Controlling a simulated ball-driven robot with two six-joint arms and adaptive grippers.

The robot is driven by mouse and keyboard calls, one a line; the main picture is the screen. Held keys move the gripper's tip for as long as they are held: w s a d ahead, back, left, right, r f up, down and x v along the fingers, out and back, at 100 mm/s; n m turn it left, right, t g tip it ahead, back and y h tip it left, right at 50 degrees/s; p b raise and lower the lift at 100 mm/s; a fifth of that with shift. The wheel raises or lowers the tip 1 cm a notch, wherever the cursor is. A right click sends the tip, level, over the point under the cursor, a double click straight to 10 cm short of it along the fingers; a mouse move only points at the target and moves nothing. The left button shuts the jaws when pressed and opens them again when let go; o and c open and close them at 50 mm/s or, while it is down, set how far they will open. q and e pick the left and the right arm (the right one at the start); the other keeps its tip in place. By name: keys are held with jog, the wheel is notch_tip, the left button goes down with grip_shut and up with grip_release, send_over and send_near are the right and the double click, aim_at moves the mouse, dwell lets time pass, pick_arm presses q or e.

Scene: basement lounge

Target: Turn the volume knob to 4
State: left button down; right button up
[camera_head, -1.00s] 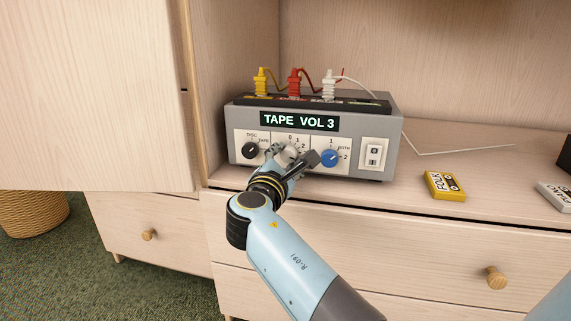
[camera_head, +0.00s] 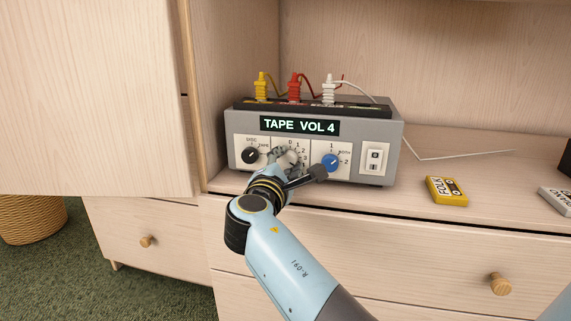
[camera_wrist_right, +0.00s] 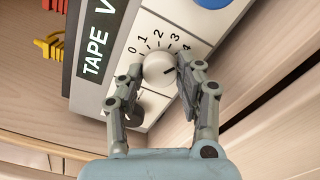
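The grey amplifier (camera_head: 220,150) stands on the cabinet shelf, and its display (camera_head: 300,126) reads "TAPE VOL 4". The volume knob (camera_wrist_right: 159,70) is pale and round, on a white plate with a numbered scale; its dark mark points toward the 4 side. In the head view it is partly hidden by my right gripper (camera_head: 300,166). In the right wrist view my right gripper (camera_wrist_right: 166,72) has one finger on each side of the knob, with gaps visible, so it looks open around it. My left gripper is not in view.
A black knob (camera_head: 250,155) and a blue knob (camera_head: 330,162) flank the volume knob. A white switch (camera_head: 374,158) is farther right. Yellow, red and white plugs (camera_head: 294,88) stand on top. A yellow cassette (camera_head: 446,191) lies right on the shelf. A cabinet door (camera_head: 85,95) stands left.

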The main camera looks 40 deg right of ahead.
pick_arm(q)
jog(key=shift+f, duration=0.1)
pick_arm(e)
jog(key=o, duration=0.4)
